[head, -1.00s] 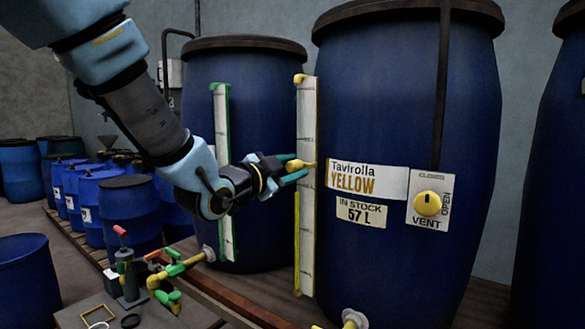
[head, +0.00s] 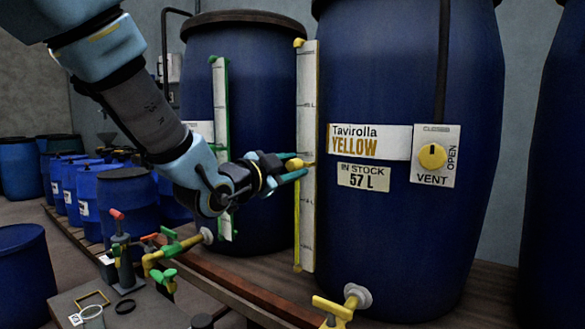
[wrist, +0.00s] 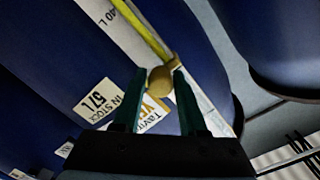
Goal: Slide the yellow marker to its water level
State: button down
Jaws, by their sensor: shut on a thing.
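The yellow marker (head: 293,163) sits on the upright white gauge strip (head: 309,95) at the front of the blue Tavirolla Yellow vat (head: 400,70). My gripper (head: 300,168) is shut on the marker, about midway up the gauge. In the wrist view its teal fingers (wrist: 163,85) stand on either side of the round yellow knob (wrist: 160,79). A yellow column (head: 297,215) runs from just below the fingers down the gauge's left edge. It also shows in the wrist view (wrist: 142,27), running close to the knob. Its exact top by the marker is hidden.
A second blue vat with a green-edged gauge (head: 220,110) stands behind and left. A vent dial (head: 432,157) is right of the yellow label. Yellow tap (head: 333,308) is below. Coloured valves (head: 165,255) stand at lower left.

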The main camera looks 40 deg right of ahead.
jog(key=c, duration=0.6)
grip_release()
jog(key=b+v, duration=0.1)
jog(key=v, duration=0.9)
jog(key=shift+a, duration=0.4)
